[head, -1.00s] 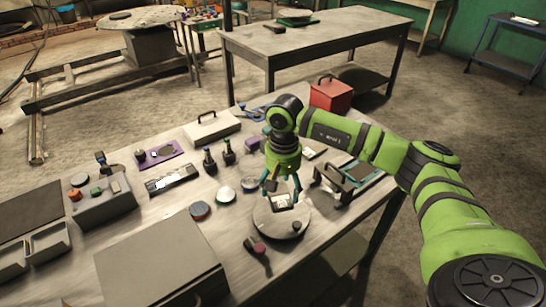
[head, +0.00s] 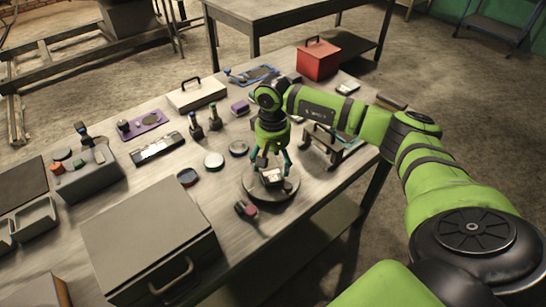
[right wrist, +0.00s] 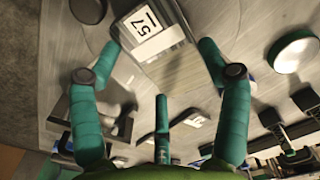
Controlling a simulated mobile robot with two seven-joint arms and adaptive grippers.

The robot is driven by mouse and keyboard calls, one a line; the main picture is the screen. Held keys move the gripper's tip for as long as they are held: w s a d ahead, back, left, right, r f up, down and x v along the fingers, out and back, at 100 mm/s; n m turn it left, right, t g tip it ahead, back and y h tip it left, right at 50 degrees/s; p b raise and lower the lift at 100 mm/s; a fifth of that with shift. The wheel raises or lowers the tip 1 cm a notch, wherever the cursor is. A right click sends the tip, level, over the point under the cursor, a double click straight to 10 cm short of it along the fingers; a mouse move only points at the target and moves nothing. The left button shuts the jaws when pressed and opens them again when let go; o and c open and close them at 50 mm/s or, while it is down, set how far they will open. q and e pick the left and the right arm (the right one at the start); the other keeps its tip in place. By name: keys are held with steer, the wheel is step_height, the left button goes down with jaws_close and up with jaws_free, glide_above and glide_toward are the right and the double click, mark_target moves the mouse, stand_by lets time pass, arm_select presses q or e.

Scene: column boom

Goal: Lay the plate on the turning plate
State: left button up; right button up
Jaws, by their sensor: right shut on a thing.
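My right gripper (head: 270,166) points down over the turning plate (head: 287,190), a round grey disc on the workbench. It is shut on the plate (head: 272,177), a small grey piece with a white label. In the right wrist view the plate (right wrist: 172,68) sits between the teal fingers, and its label reads 57. The plate is over the disc's middle; I cannot tell whether it touches the disc. My left gripper is not in view.
A dark stand (head: 327,146) is close right of the turning plate. A red-and-black object (head: 246,209) lies at its front left. Round tins (head: 214,160) lie to the left. A large grey box (head: 150,235) fills the front left. A red box (head: 318,60) stands behind.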

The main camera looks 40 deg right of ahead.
mark_target(273, 165)
steer(key=shift+f+b, duration=0.6)
steer(key=shift+f, duration=0.05)
stand_by(0.4)
steer(key=o, duration=1.5)
steer(key=shift+o, duration=0.9)
steer(key=shift+f, duration=0.1)
step_height(273, 165, up, 12)
